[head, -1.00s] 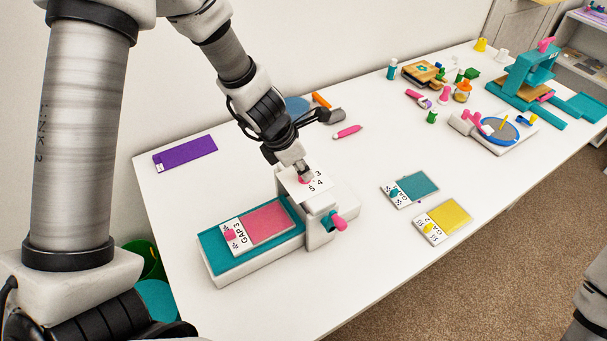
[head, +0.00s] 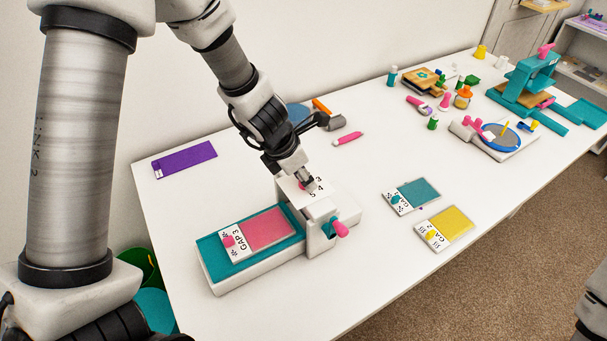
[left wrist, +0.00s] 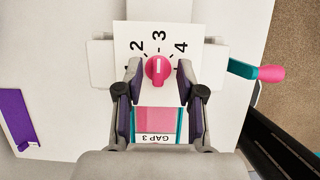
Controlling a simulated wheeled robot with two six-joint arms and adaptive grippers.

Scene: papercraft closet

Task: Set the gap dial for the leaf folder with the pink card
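The leaf folder (head: 250,273) is a white and teal machine on the table, with a pink crank handle. The pink card (head: 268,228), labelled GAP 3, lies on its teal bed; it also shows in the left wrist view (left wrist: 155,120). The gap dial (left wrist: 158,70) is a pink knob on a white numbered plate. Its white mark points up toward the 3. My left gripper (left wrist: 158,82) is over the dial, its fingers on either side of the knob with small gaps visible. In the head view my left gripper (head: 306,184) partly hides the dial. My right gripper is out of view.
A teal card (head: 418,190) and a yellow card (head: 450,220) lie right of the folder. A purple strip (head: 185,160) lies at the left. A pink-handled tool (head: 348,138) lies behind the folder. Several small craft items and a teal press (head: 530,75) stand at the far right.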

